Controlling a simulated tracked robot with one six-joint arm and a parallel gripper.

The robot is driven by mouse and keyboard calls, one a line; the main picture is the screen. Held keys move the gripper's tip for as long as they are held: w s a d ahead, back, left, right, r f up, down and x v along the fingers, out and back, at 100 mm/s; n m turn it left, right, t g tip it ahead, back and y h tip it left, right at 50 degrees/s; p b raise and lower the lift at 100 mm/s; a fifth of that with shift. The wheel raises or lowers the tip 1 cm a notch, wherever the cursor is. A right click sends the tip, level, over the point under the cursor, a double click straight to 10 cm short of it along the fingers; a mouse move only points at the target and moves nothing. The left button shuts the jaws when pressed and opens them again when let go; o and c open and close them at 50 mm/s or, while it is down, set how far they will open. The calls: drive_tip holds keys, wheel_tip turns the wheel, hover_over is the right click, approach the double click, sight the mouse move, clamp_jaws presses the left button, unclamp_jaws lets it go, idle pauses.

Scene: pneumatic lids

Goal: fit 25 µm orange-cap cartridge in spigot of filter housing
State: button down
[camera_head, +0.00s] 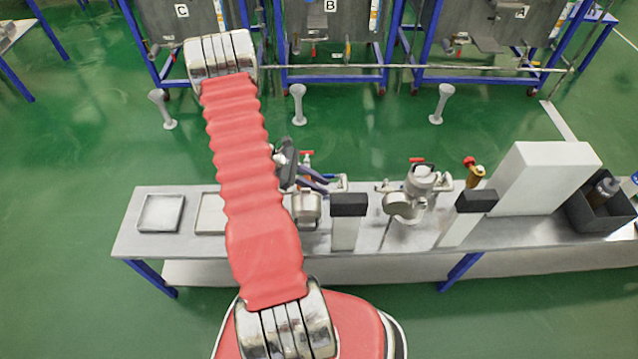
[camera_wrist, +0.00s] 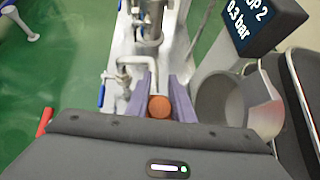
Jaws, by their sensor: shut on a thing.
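My gripper (camera_wrist: 161,90) points down over the bench, its two purple-grey fingers shut on the orange-cap cartridge (camera_wrist: 159,107). Only the round orange cap shows between the fingers; the cartridge body below is hidden. In the head view my gripper (camera_head: 322,182) is above the bench, behind the left metal filter housing (camera_head: 306,208). In the wrist view an open metal bowl-shaped part (camera_wrist: 235,103) is right of the fingers. A bent metal pipe (camera_wrist: 135,62) lies just beyond them. I cannot see a spigot clearly, nor whether the cartridge touches anything.
A second housing (camera_head: 412,195), a white box (camera_head: 545,175) and a dark bin (camera_head: 603,208) stand farther right on the bench. A shallow tray (camera_head: 160,213) lies at the left end.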

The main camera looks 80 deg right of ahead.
drive_tip(key=shift+f, duration=0.5)
drive_tip(key=c, duration=1.5)
unclamp_jaws()
drive_tip(key=shift+o, duration=0.2)
drive_tip(key=v, duration=1.3)
drive_tip(key=shift+w+r, duration=0.2)
drive_tip(key=shift+w, duration=0.15)
